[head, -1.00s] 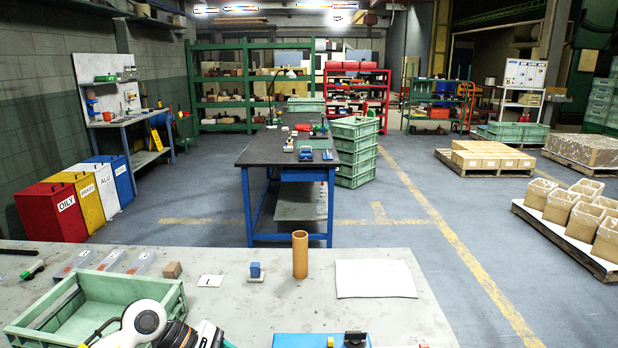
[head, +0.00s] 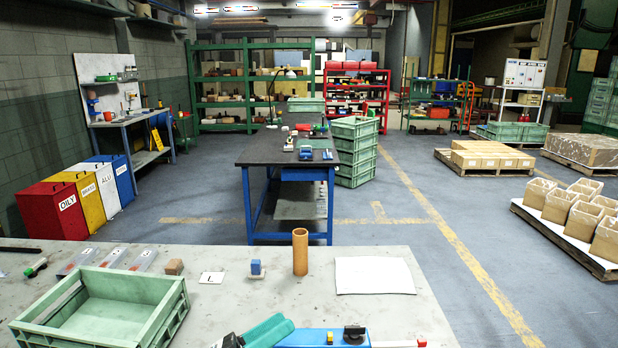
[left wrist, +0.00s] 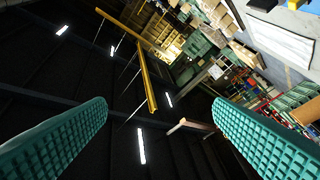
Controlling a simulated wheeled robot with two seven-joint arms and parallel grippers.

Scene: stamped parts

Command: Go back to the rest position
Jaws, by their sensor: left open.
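My left gripper (head: 262,334) shows at the bottom edge of the head view, as a teal finger beside the blue box. In the left wrist view its two teal ribbed fingers stand wide apart with nothing between them (left wrist: 160,102). That view is tilted and looks past the fingers at the dark ceiling and the hall. My right gripper is in neither view.

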